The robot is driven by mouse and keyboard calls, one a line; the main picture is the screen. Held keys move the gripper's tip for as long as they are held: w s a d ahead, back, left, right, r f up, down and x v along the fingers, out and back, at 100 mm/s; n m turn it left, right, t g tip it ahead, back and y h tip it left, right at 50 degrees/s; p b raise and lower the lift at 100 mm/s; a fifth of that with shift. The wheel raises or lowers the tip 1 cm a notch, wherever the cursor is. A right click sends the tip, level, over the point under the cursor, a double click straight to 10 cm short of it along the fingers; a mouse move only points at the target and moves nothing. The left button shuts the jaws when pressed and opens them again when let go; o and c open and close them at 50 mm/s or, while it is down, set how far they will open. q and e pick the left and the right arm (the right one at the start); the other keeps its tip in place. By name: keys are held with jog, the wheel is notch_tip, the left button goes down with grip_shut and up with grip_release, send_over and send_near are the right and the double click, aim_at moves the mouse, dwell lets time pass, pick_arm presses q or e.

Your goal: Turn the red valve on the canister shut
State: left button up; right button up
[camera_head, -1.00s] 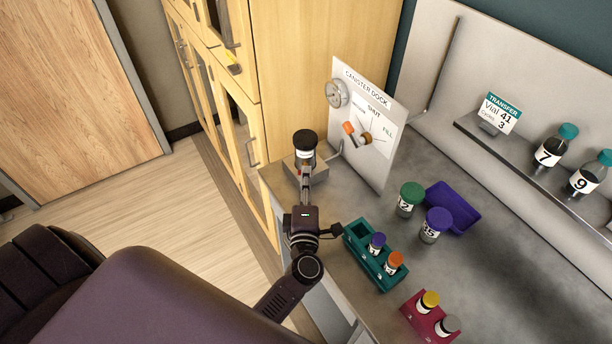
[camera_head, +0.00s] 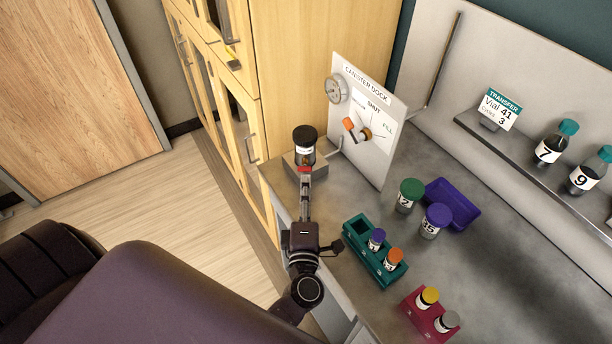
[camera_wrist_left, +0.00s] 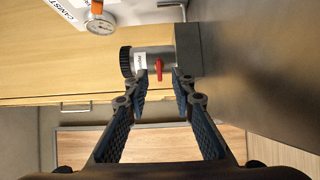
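The canister (camera_head: 304,152) stands upright on a grey block at the left end of the bench, with a black cap and a white label. Its red valve handle (camera_head: 304,170) faces my left gripper (camera_head: 305,186) and lies crosswise to the upright canister. In the left wrist view the canister (camera_wrist_left: 153,60) appears on its side, and the red handle (camera_wrist_left: 159,69) shows just beyond and between the fingertips. My left gripper (camera_wrist_left: 161,80) is open there, with a gap between its fingers and nothing held. My right gripper is not in view.
Behind the canister stands the canister dock panel (camera_head: 388,97) with a gauge (camera_head: 335,90) and an orange-handled selector (camera_head: 356,129). A teal vial rack (camera_head: 355,229), loose jars (camera_head: 436,221) and a purple tray (camera_head: 462,204) lie to the right. Wooden cabinets (camera_head: 320,50) stand behind.

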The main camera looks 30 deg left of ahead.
pick_arm(q)
jog(key=v, duration=0.6)
jog(key=shift+s+d, duration=0.2)
jog(key=shift+s, duration=0.2)
